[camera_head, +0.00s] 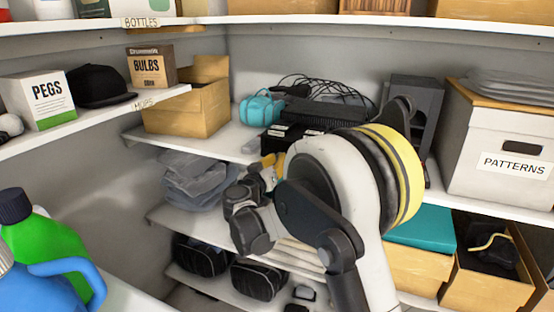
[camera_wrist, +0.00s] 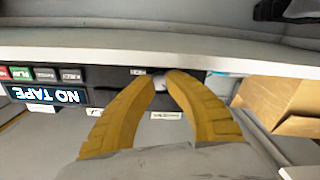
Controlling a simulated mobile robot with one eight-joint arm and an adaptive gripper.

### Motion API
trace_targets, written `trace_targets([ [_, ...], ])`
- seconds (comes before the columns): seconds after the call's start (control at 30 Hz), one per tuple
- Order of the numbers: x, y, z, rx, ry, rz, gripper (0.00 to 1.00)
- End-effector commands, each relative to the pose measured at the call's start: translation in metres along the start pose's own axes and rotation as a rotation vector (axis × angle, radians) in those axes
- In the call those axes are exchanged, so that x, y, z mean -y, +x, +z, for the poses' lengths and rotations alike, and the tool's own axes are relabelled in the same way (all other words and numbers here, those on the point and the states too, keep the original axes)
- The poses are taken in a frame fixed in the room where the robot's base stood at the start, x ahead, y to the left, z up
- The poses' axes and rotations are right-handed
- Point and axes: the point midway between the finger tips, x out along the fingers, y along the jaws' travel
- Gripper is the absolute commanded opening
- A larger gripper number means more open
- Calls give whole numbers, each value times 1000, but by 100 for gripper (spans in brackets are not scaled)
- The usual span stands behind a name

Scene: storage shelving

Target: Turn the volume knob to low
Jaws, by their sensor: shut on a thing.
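A dark tape deck (camera_wrist: 112,76) shows upside down in the wrist view, with a lit "NO TAPE" display (camera_wrist: 47,95) and a row of buttons. A small grey round knob (camera_wrist: 160,83) on its front sits between the tips of my yellow fingers. My gripper (camera_wrist: 162,80) is shut on this knob. The fingertips hide part of it, so its setting cannot be read. In the head view my gripper (camera_head: 270,164) is at the front of the middle shelf, and my arm hides much of the deck (camera_head: 290,132).
A turquoise bag (camera_head: 262,107) and black cables (camera_head: 325,90) are around the deck. A grey speaker-like box (camera_head: 413,95) and a "PATTERNS" box (camera_head: 500,150) stand to the right. An open cardboard box (camera_head: 190,105) is to the left. Clear plastic items (camera_head: 195,178) lie on the shelf below.

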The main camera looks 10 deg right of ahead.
Motion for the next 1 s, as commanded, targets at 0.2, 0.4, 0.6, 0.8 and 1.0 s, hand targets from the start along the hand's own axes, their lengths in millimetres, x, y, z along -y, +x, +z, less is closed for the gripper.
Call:
trace_targets([
  [0.2,0,1,0,-1,-4,0,0],
  [0.4,0,0,0,-1,-2,0,43],
  [0.6,0,0,0,-1,-2,0,43],
  [0.8,0,-15,-1,-1,-1,-1,43],
  [1.0,1,-59,0,-2,-1,-3,43],
])
